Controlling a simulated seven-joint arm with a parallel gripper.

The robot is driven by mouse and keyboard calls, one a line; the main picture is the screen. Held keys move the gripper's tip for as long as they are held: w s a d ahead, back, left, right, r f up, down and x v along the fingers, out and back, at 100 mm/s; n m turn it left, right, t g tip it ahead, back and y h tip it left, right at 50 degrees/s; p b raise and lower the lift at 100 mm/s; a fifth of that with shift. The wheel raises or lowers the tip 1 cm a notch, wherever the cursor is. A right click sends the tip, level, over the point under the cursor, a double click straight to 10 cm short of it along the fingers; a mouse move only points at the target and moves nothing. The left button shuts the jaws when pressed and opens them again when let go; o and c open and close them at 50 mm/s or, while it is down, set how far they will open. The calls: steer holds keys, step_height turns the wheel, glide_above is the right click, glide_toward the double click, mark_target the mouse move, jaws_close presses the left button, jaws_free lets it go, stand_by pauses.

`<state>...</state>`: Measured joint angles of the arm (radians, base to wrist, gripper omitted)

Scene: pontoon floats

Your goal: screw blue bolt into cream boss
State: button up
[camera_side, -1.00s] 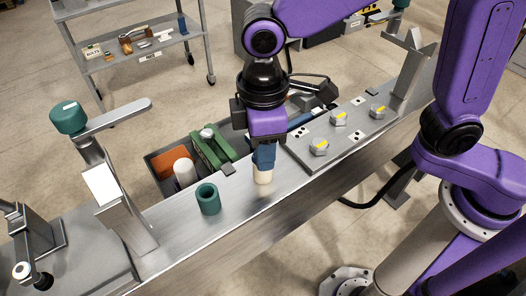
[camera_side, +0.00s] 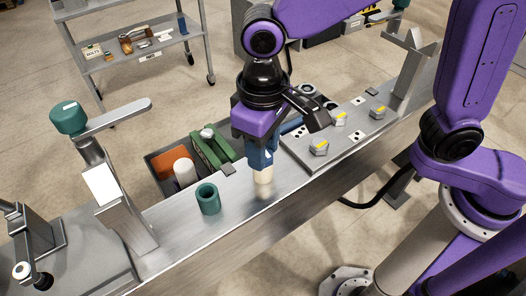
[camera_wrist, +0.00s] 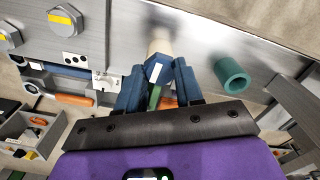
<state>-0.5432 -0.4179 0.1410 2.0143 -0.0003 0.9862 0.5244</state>
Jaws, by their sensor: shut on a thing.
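The cream boss (camera_side: 263,176) stands upright on the metal beam, and its upper part also shows in the wrist view (camera_wrist: 160,42). The blue bolt (camera_wrist: 158,70) sits on top of the boss, with a white mark on its head. My gripper (camera_side: 260,157) is directly above the boss, its blue fingers shut on the bolt head. In the wrist view, the two fingers (camera_wrist: 158,82) flank the head on both sides. The bolt's shank is hidden, so I cannot tell how deep it sits. A teal hollow cylinder (camera_side: 208,199) stands apart, left of the boss.
A plate with several grey hex bolts with yellow marks (camera_side: 319,147) lies to the right on the beam. An open bin (camera_side: 165,185) with green and orange items sits behind the beam. A post with a teal knob (camera_side: 69,118) rises at left. Beam between boss and cylinder is clear.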

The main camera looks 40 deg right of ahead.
steer(key=m, duration=0.5)
steer(key=m, duration=0.5)
steer(key=o, duration=0.9)
steer(key=shift+r, duration=3)
